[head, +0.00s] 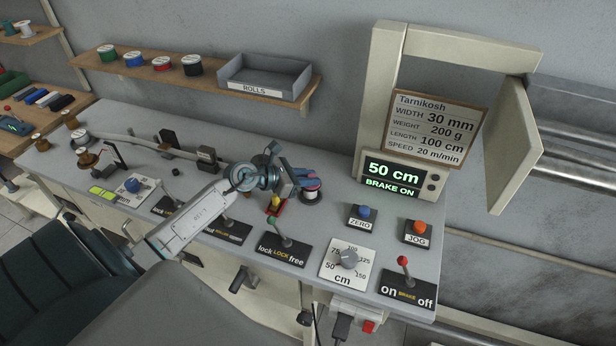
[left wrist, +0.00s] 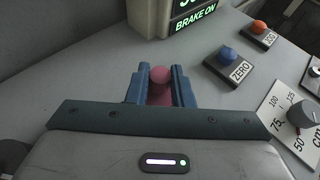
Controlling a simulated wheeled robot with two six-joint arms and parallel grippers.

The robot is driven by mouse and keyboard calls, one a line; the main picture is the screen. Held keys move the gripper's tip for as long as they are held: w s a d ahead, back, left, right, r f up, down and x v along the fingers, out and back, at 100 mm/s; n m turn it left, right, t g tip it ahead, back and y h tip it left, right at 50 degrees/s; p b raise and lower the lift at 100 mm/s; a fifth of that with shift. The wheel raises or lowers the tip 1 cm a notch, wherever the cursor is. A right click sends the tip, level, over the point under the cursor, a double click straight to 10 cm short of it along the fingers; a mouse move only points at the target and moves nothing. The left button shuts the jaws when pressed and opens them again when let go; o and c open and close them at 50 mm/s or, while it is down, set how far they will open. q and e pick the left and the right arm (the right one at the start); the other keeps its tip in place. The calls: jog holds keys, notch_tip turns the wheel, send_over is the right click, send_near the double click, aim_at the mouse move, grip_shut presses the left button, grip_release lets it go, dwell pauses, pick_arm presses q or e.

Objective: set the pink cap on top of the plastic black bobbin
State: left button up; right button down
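The pink cap (left wrist: 160,76) shows in the left wrist view as a rounded knob with a pink body, between the two blue fingers of my left gripper (left wrist: 161,88). The fingers appear to press on it from both sides. In the head view, my left gripper (head: 306,177) is over the middle of the bench, with a little pink showing at its fingers. A small white and dark spool (head: 312,195) shows directly at or below the fingertips; whether the cap touches it is hidden. A black bobbin (head: 192,66) with a white top stands on the wall shelf. My right gripper is not in view.
The shelf (head: 130,68) also holds green, blue and red bobbins and a grey ROLLS tray (head: 262,80). A display (head: 392,175) reads 50 cm, BRAKE ON. Levers, a dial (head: 347,259), and ZERO (head: 362,213) and JOG (head: 418,230) buttons line the bench front.

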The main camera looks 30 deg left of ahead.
pick_arm(q)
jog(key=o, duration=0.3)
